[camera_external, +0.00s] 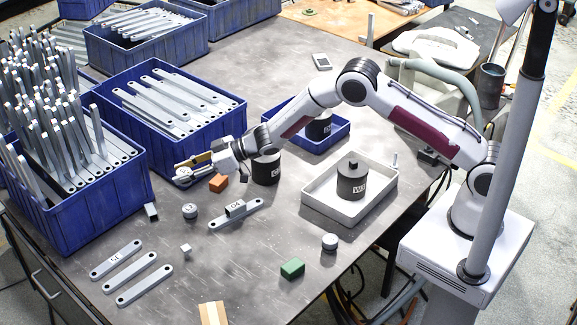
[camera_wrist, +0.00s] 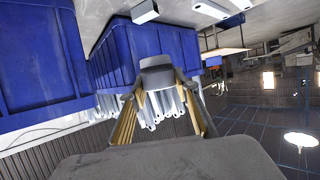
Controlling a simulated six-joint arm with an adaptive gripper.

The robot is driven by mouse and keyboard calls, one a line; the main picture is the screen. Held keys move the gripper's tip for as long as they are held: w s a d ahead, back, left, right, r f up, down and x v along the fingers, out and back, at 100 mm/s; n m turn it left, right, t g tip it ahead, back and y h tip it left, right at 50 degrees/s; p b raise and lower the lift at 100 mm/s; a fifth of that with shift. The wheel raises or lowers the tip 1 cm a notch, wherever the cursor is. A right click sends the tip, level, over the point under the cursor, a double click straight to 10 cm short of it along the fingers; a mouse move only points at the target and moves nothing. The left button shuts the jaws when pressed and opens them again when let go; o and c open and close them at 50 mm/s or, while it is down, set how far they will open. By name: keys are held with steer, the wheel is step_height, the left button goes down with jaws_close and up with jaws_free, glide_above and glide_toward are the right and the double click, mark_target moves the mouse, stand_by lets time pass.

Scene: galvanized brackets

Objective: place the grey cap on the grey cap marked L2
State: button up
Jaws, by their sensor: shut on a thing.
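My gripper (camera_external: 186,168) is over the left part of the table, beside the front right corner of a blue crate. It is shut on a grey cap (camera_external: 183,175). In the wrist view the cap (camera_wrist: 157,73) shows between the fingertips of my gripper (camera_wrist: 158,88). A second grey cap (camera_external: 190,211) stands on the table just below the gripper in the external view, apart from the held one. A third grey cap (camera_external: 330,242) stands further right, near the front edge. I cannot read which cap is marked L2.
An orange block (camera_external: 218,183) and a black cylinder (camera_external: 265,170) stand close right of my gripper. A blue crate of brackets (camera_external: 190,143) is behind it. A white tray (camera_external: 322,207) holds another black cylinder.

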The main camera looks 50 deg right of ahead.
steer(key=shift+f, duration=3.05)
steer(key=shift+f, duration=0.1)
steer(key=shift+f, duration=1.75)
steer(key=shift+f, duration=0.15)
steer(key=o, duration=1.2)
steer(key=shift+d+r, duration=0.1)
steer(key=shift+r, duration=0.1)
